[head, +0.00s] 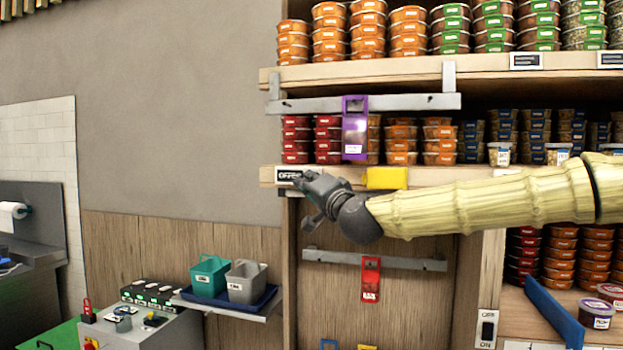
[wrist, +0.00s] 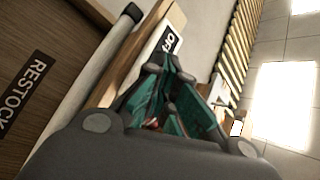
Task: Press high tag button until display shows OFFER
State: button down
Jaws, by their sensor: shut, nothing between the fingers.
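A tag with a dark display (head: 287,175) sits on the front edge of the middle shelf, at its left end. The part of its text that shows reads like "OFFE"; the right end is hard to make out. My gripper (head: 309,187) is shut and empty, right at the tag's right side and partly in front of it. In the wrist view the tag (wrist: 171,40) shows "OF" just beyond my gripper (wrist: 163,65), which hides the rest. I cannot see the tag's button or tell whether the fingertips touch it.
A purple holder (head: 355,130) hangs from a rail above the tag. A yellow block (head: 387,178) is on the shelf edge behind my arm. A red holder (head: 371,280) hangs on a lower rail. Teal (head: 209,278) and grey (head: 246,283) baskets stand lower left. The wall on the left is clear.

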jog(key=shift+s+a, duration=0.2)
jog(key=shift+s, duration=0.4)
jog(key=shift+s+a+b, duration=0.25)
jog(key=shift+s, duration=0.55)
jog(key=shift+s+a+b, duration=0.3)
jog(key=shift+s, duration=0.5)
jog(key=shift+s+a+b, duration=0.25)
jog(key=shift+s, duration=0.55)
jog(key=shift+s, duration=0.1)
jog(key=s, duration=0.1)
jog(key=s+a+b, duration=0.1)
jog(key=s, duration=0.3)
jog(key=shift+s+a, duration=0.25)
jog(key=shift+a, duration=0.15)
